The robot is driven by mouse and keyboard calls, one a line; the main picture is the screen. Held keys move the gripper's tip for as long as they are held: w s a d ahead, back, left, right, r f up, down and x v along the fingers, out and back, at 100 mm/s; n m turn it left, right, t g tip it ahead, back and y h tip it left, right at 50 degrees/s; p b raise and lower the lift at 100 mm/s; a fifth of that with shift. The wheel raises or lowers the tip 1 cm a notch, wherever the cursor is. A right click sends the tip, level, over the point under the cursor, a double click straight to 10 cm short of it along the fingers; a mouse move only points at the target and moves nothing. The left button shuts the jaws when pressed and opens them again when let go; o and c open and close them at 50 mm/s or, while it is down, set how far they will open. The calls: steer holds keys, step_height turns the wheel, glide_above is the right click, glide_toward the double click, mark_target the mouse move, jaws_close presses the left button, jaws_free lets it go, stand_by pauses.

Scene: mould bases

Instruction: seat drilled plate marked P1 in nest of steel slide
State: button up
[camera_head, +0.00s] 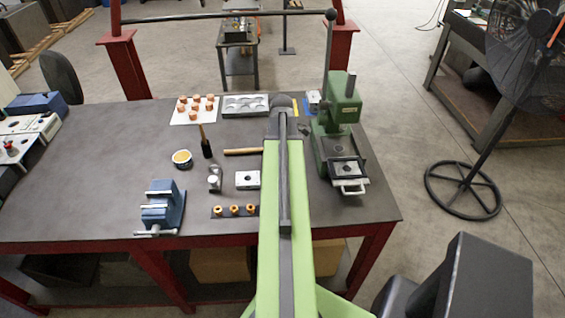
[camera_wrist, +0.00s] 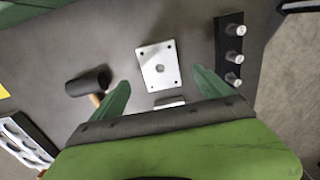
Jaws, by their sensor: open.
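The drilled plate (camera_head: 247,180) lies flat on the bench, left of my arm. The wrist view shows it as a pale square plate (camera_wrist: 158,67) with a central hole and small corner holes. No P1 mark is legible. My gripper (camera_wrist: 164,82) is open and empty, its green fingers spread on either side, with the plate just beyond them. The height gap cannot be told. In the head view my arm hides the gripper. The steel slide (camera_head: 348,187) with a front handle sits at the base of the green press (camera_head: 340,105); its nest is too small to judge.
A mallet (camera_head: 243,152) lies behind the plate. A dark rack with three upright pieces (camera_head: 235,211) is in front. A brush (camera_head: 206,147) and recessed tray (camera_head: 246,105) are behind.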

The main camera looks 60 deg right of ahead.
step_height(320, 180, down, 7)
steer(key=b, duration=0.5)
steer(key=shift+r, duration=0.15)
steer(key=shift+r, duration=0.1)
steer(key=shift+c, duration=0.4)
steer(key=c, duration=1.8)
steer(key=shift+r+p, duration=1)
steer(key=shift+c, duration=0.2)
